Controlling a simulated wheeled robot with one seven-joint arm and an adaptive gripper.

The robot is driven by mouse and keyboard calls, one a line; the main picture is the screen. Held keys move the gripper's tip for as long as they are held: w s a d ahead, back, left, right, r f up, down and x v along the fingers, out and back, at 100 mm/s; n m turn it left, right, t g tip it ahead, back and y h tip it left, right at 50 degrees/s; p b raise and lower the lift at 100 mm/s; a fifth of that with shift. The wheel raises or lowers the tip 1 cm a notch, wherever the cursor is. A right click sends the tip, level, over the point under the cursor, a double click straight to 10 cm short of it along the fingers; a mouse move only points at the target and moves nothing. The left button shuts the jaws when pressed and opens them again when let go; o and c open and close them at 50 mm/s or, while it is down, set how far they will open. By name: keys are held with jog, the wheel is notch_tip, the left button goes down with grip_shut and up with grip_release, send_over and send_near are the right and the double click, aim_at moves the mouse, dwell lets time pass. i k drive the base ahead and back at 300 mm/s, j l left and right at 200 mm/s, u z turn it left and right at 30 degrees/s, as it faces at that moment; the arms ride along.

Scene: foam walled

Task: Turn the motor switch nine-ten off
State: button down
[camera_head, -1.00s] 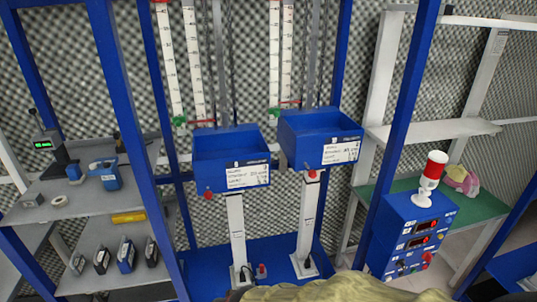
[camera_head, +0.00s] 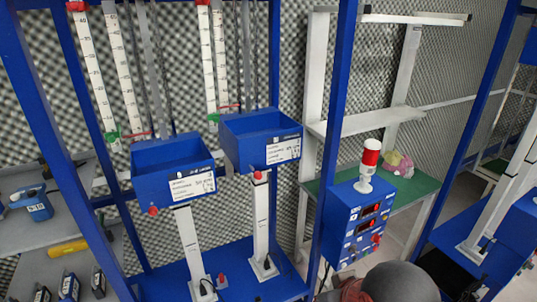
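A blue control box (camera_head: 342,228) is fixed beside a blue upright, right of centre in the head view. Its front has two small dark displays with red digits, a red knob and several small switches in its lower part. These are too small to read, so I cannot tell which is the motor switch nine-ten or how it is set. A red and white beacon lamp (camera_head: 368,166) stands on the box. My gripper is not in view.
A dark grey rounded object (camera_head: 401,284) fills the bottom edge below the box. Two blue bins (camera_head: 172,170) (camera_head: 261,140) hang in the blue frame to the left. A green shelf (camera_head: 413,191) lies behind the box. Grey shelves (camera_head: 40,235) stand at far left.

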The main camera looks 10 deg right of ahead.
aim_at(375, 237)
jog(key=i+l+z, duration=0.15)
jog(key=z, duration=0.2)
jog(key=i+l+z, duration=0.15)
jog(key=z, duration=0.2)
jog(key=i+l+z, duration=0.15)
jog(key=z, duration=0.2)
jog(key=i, duration=0.05)
